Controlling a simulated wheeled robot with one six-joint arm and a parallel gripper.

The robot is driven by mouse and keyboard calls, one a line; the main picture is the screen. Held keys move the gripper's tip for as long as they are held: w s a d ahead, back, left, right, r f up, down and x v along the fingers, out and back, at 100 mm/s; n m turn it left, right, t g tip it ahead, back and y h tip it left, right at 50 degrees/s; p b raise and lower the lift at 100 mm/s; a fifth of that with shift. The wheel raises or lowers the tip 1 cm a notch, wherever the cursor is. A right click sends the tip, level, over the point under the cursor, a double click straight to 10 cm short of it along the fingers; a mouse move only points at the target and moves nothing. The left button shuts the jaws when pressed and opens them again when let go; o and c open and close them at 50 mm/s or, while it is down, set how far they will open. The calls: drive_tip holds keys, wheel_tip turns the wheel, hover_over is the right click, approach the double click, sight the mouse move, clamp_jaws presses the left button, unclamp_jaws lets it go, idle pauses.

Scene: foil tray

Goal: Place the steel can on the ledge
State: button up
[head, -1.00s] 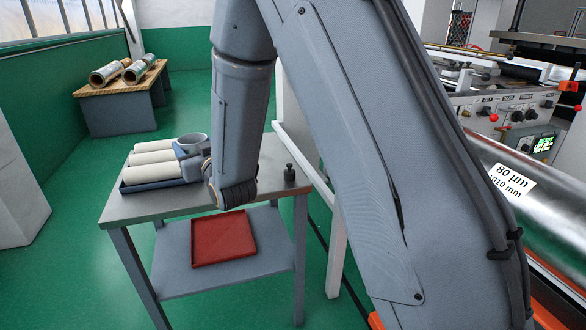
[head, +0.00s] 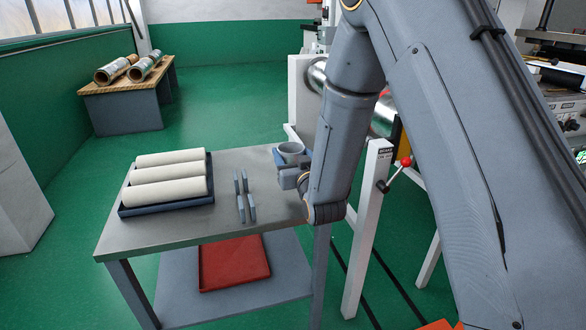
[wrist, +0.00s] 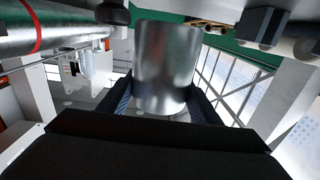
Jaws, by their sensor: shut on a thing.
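The steel can (head: 291,149) is a short grey metal cylinder, upright in the head view, with its open top showing. My gripper (head: 293,163) is shut around its sides, near the far right corner of the grey table. In the wrist view the shiny can (wrist: 165,70) stands between the two dark fingers (wrist: 162,104). My forearm hides part of the gripper and the table's right corner. I cannot tell how high the can is above the table. No ledge can be picked out for certain.
A white machine post (head: 368,230) with a red-knobbed lever (head: 395,172) stands close right of my arm.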

drive_tip(key=shift+f+p, duration=0.3)
drive_tip(key=shift+f, duration=1.95)
drive_tip(key=shift+f, duration=0.1)
drive_tip(key=o, duration=0.8)
drive_tip(key=shift+f, duration=0.1)
drive_tip(key=o, duration=0.4)
